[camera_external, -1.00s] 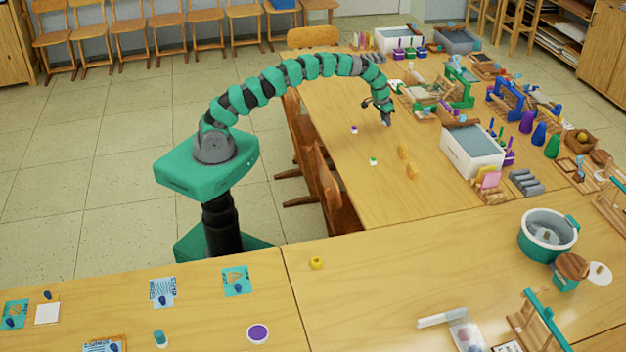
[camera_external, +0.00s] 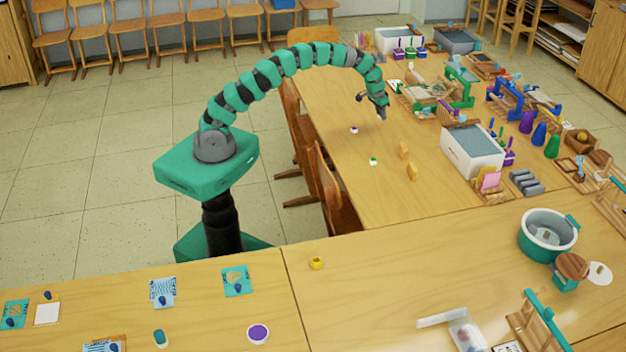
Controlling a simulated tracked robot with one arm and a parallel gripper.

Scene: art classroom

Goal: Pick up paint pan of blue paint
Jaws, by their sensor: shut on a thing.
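My gripper (camera_external: 382,114) is above the far table, near its middle, pointing down. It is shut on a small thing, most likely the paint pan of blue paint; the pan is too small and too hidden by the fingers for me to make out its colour. A small white pan with purple paint (camera_external: 354,130) stands on the table to the left of and below my gripper in the picture. A small white pan with green paint (camera_external: 373,161) stands nearer the camera. No pan with blue paint shows clearly on the table.
Two small yellow-orange things (camera_external: 412,172) stand on the far table (camera_external: 340,100) near the green pan. A white tub (camera_external: 470,165), bottles and wooden tools crowd the table's right side. Chairs (camera_external: 322,180) line its left edge. The table's left part is mostly clear.

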